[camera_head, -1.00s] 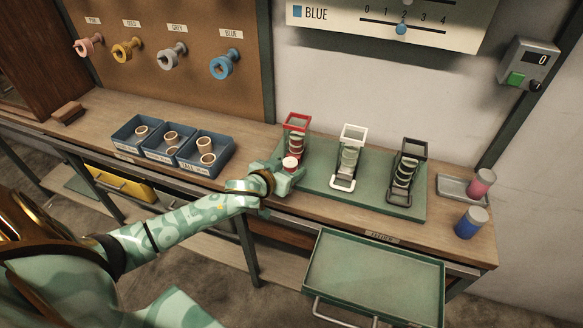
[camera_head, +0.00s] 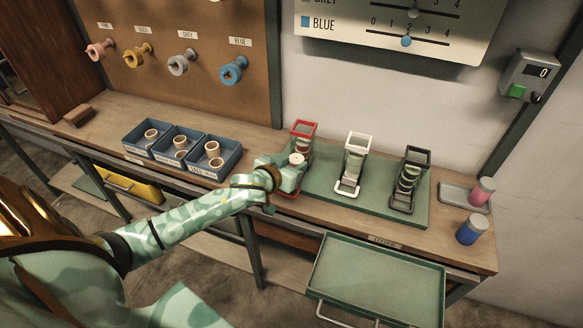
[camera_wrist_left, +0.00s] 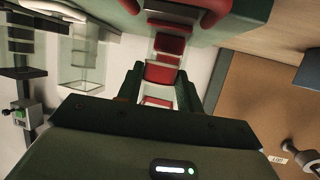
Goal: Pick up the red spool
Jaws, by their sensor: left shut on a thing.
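The red spool (camera_head: 297,158), with a pale top, is between the fingers of my left gripper (camera_head: 290,168), at the front of the red-framed rack (camera_head: 303,127). In the left wrist view, the shut fingers (camera_wrist_left: 162,92) are on either side of a red and white spool (camera_wrist_left: 160,73). More red spools (camera_wrist_left: 172,28) are lined up beyond it, close to the held one; I cannot tell if they touch. My gripper hides the rack's lower part in the head view. My right gripper is not in view.
A white-framed rack (camera_head: 342,187) and a black-framed rack (camera_head: 428,158) stand to the right on the green board (camera_head: 376,204). Blue bins (camera_head: 228,166) with cores stand left. An empty green tray (camera_head: 375,275) is below the bench front. Pink (camera_head: 482,193) and blue (camera_head: 469,231) jars stand right.

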